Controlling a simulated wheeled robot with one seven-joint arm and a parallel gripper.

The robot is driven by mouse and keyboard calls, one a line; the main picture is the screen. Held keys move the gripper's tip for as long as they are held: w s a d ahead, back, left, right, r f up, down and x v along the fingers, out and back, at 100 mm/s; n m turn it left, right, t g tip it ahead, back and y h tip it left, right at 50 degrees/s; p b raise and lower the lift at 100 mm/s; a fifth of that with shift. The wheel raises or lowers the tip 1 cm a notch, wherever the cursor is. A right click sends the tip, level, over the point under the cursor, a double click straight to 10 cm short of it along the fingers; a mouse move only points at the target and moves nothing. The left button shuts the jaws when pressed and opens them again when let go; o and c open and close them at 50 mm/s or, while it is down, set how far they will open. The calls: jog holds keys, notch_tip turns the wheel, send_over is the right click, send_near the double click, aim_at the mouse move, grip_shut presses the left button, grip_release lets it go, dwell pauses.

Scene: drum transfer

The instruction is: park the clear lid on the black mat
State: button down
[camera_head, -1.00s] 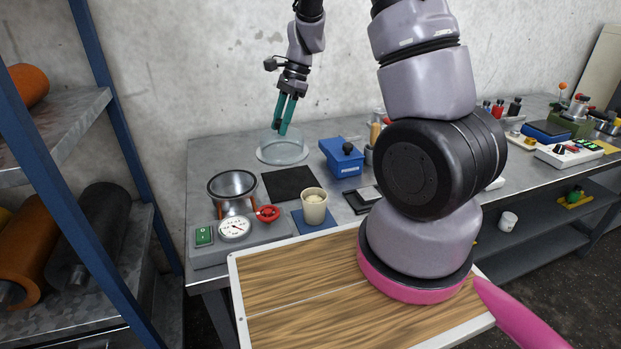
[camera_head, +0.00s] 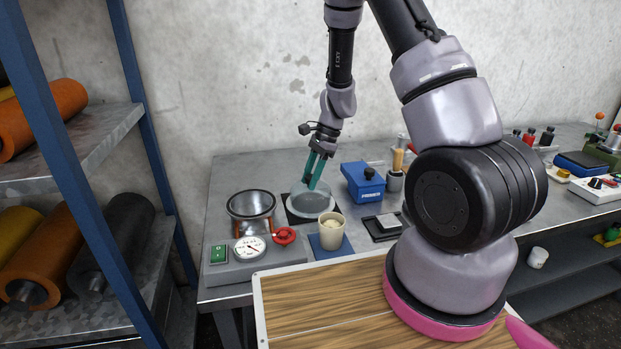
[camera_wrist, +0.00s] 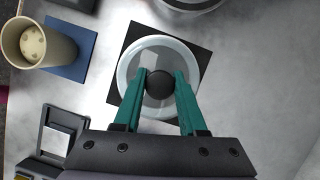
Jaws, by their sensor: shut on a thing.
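The clear lid (camera_head: 311,203) is a round, see-through disc with a pale rim and a dark knob. In the wrist view the clear lid (camera_wrist: 127,82) lies over the black mat (camera_wrist: 196,52), whose corners show around it. In the head view the black mat (camera_head: 292,216) shows under and beside the lid. My gripper (camera_head: 312,186), with teal fingers, reaches down to the lid. In the wrist view my gripper (camera_wrist: 160,82) is shut on the lid's dark knob. Whether the lid touches the mat or is just above it, I cannot tell.
A cream cup (camera_head: 332,230) on a blue pad stands close in front of the mat. A metal pot (camera_head: 251,206) is to the left, by a gauge panel with a red valve (camera_head: 284,236). A blue box (camera_head: 362,184) stands to the right.

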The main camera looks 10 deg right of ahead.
jog(key=shift+f, duration=0.1)
jog(key=shift+c, duration=2.3)
grip_release()
jog(key=v, duration=1.3)
jog(key=s+r+n+t, duration=0.2)
jog(key=s+r, duration=0.2)
jog(key=r, duration=0.4)
jog(key=s+r+n+t, duration=0.1)
jog(key=s+r+n, duration=0.25)
jog(key=r, duration=0.45)
jog(key=s+r+n+t+h, duration=0.1)
jog(key=s+r+n+t, duration=0.1)
jog(key=s+r, duration=0.2)
jog(key=s+d+r+n+t+h, duration=0.1)
jog(key=s+r+n+t, duration=0.2)
jog(key=s, duration=0.8)
jog(key=shift+r, duration=0.95)
